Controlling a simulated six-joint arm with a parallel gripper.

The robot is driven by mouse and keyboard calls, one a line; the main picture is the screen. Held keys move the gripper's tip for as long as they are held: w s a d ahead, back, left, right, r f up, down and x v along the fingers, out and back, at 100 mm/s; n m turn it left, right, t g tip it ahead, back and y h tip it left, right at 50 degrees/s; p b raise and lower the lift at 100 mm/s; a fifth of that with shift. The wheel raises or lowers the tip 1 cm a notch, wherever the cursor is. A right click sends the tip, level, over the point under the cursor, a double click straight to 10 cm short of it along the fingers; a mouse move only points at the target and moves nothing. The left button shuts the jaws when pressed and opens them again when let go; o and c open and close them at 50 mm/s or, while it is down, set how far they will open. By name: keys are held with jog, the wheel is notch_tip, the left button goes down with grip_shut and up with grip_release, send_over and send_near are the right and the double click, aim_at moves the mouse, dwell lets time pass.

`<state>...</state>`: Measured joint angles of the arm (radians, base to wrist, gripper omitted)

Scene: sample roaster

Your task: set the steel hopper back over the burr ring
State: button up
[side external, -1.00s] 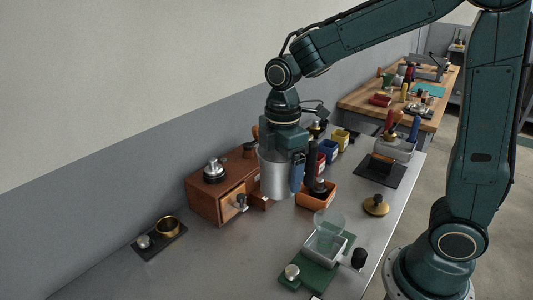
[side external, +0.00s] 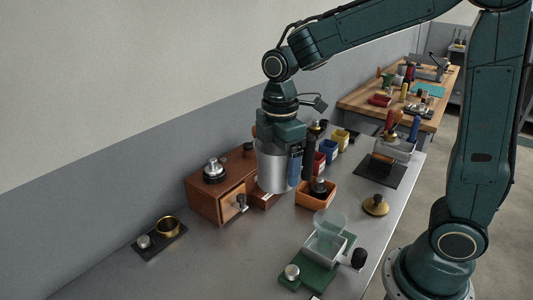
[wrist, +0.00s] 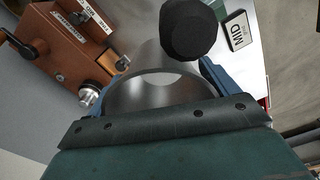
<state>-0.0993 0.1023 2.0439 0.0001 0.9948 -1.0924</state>
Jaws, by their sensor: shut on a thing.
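My gripper (side external: 284,170) is shut on the steel hopper (side external: 270,173), a shiny grey cylinder held upright above the bench. In the wrist view the hopper (wrist: 150,94) sits between the blue fingers of my gripper (wrist: 152,86), its round rim showing. The brown wooden grinder box (side external: 203,199) stands left of and below the hopper. A silver stepped part on a dark ring (side external: 214,171) sits on the box. A brass ring (side external: 167,226) stands on a black mat at the far left. I cannot tell which of these is the burr ring.
An orange bin (side external: 318,202) with a dark-handled item stands right of the hopper. A green board with a clear cup (side external: 329,222) is in front, beside a brass lid (side external: 375,205). Coloured containers line the back. The bench's left foreground is clear.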

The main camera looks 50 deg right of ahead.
jog(key=w, duration=1)
send_over(214, 158)
jog(key=shift+f, duration=0.45)
jog(key=shift+f, duration=0.25)
jog(key=shift+f, duration=2.7)
jog(key=shift+f, duration=1.1)
jog(key=o, duration=0.9)
